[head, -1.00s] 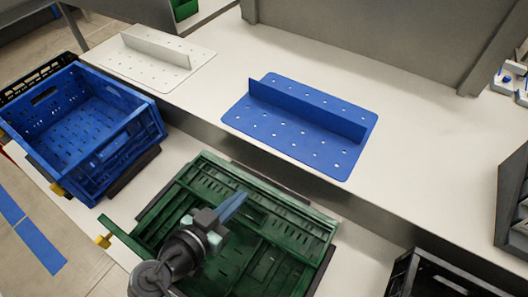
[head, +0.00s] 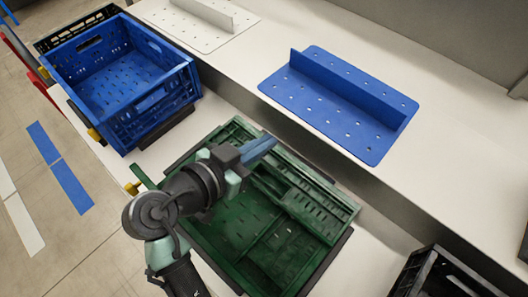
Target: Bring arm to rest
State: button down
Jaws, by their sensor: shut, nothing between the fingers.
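My gripper (head: 262,148) is at the end of my arm, above the upper left part of a green crate (head: 338,204). Its blue fingers are together with nothing between them. The green crate looks folded flat, with its wall panels lying inside, and my arm hides part of its left side. I cannot tell how high the gripper is above the crate.
An open, empty blue crate (head: 160,108) stands at the upper left. A blue perforated plate with an upright rib (head: 340,117) and a white one (head: 178,28) lie on the white counter (head: 238,62). A black crate (head: 432,262) is at the lower right.

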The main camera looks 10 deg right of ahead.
jog(key=shift+r, duration=0.5)
